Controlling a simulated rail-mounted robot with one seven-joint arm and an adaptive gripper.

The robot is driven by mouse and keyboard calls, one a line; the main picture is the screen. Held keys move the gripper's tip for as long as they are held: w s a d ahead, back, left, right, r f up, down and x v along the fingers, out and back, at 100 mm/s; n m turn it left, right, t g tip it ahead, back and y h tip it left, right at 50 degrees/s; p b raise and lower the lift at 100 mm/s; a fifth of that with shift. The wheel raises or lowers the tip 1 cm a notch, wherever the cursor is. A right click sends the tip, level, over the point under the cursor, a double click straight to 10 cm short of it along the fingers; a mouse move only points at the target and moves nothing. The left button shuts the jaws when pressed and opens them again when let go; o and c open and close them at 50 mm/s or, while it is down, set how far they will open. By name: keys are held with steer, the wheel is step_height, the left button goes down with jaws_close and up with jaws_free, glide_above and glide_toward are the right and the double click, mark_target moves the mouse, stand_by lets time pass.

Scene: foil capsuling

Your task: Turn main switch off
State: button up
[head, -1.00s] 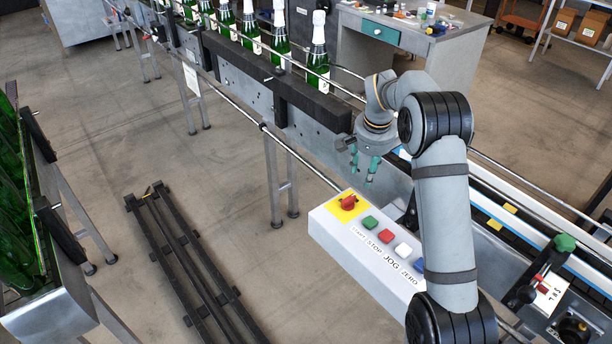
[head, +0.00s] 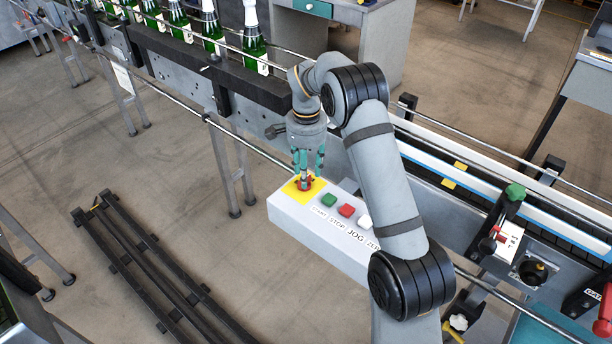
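The main switch, a red rotary knob (head: 304,184), sits on a yellow plate (head: 290,191) at the left end of the pale control box. My gripper (head: 308,173) points down right over the knob, its teal fingers apart. The fingertips are at the knob's height in the picture and partly cover it. Whether they touch the knob is too small to tell.
On the same box, a green button (head: 329,200), a red button (head: 346,210) and a white button (head: 365,221) stand right of the switch. The conveyor (head: 450,170) runs behind the box. Green bottles (head: 253,45) stand on the line at upper left.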

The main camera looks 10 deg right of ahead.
steer(key=shift+w+f, duration=0.1)
steer(key=shift+f, duration=1)
steer(key=shift+c, duration=1.3)
steer(key=c, duration=0.7)
jaws_close()
